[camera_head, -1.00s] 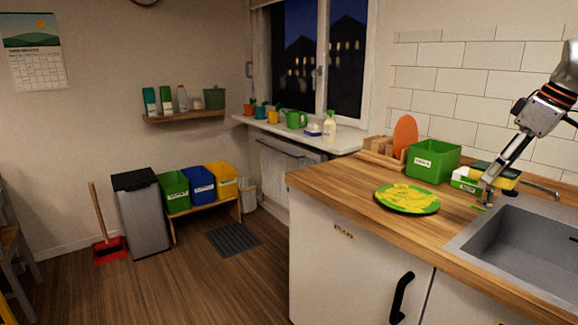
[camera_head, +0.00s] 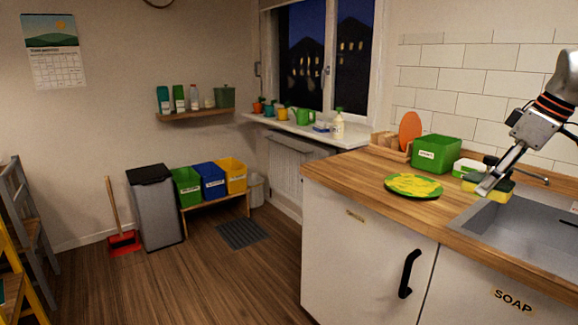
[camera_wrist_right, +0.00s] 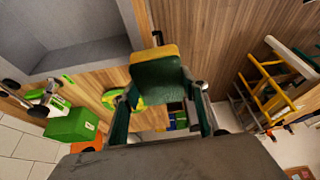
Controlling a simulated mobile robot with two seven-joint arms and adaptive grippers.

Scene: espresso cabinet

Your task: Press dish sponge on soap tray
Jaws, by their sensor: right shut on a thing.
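My right gripper (camera_head: 487,190) is shut on the dish sponge (camera_head: 501,190), yellow on one side and dark green on the other. It holds the sponge by the back left corner of the sink, partly hidden behind the gripper. In the right wrist view the sponge (camera_wrist_right: 161,80) sits between the two fingers (camera_wrist_right: 165,92). No soap tray can be made out. A white cabinet door below the sink bears a label (camera_head: 513,300) reading SOAP. My left gripper is not in view.
A green plate (camera_head: 392,191) with yellow food, a green bin (camera_head: 437,153) and a white-green box (camera_head: 466,168) stand on the wooden counter. The grey sink (camera_head: 520,220) is at the right. A black handle (camera_head: 409,274) juts from the left cabinet door.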

